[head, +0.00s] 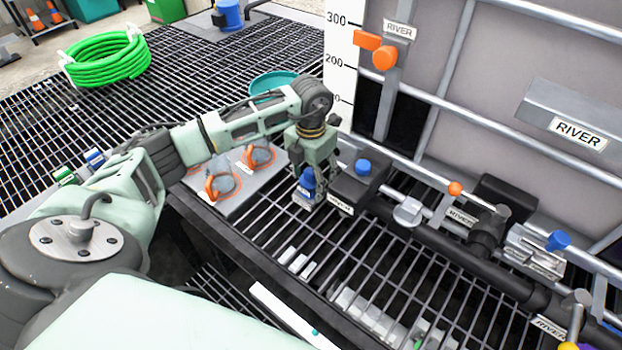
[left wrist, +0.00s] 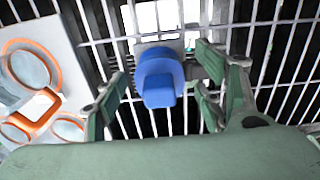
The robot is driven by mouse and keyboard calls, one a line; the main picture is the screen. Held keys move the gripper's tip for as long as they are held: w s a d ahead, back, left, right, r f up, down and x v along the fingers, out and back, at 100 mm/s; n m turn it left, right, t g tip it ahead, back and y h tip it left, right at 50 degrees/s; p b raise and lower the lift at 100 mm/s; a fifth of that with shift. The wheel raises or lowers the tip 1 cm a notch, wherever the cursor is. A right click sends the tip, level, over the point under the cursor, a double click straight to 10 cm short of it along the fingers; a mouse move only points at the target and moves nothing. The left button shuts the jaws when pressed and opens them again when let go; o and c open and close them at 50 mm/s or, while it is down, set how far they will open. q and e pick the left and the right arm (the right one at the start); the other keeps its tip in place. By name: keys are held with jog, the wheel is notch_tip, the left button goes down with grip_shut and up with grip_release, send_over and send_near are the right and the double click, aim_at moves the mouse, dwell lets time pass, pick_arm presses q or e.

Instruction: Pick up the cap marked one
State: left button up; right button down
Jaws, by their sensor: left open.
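A blue cap (head: 307,180) sits on a small grey mount (head: 303,199) on the black grating; no number can be read on it. In the left wrist view the blue cap (left wrist: 160,76) lies between the spread fingers of my left gripper (left wrist: 165,92), with gaps on both sides. In the head view my left gripper (head: 310,165) points down just above and around the blue cap, and its fingers are partly hidden. My right gripper is in neither view.
A grey plate (head: 232,202) with orange-ringed clear pieces (head: 222,184) lies left of the cap. A dark pipe (head: 430,239) with a blue-knobbed block (head: 362,167) runs close at right. A tall grey tote wall (head: 480,70) with RIVER labels stands behind. Open grating lies in front.

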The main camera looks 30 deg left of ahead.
pick_arm(q)
jog(key=shift+f, duration=0.35)
jog(key=shift+r, duration=0.1)
jog(key=c, duration=1.3)
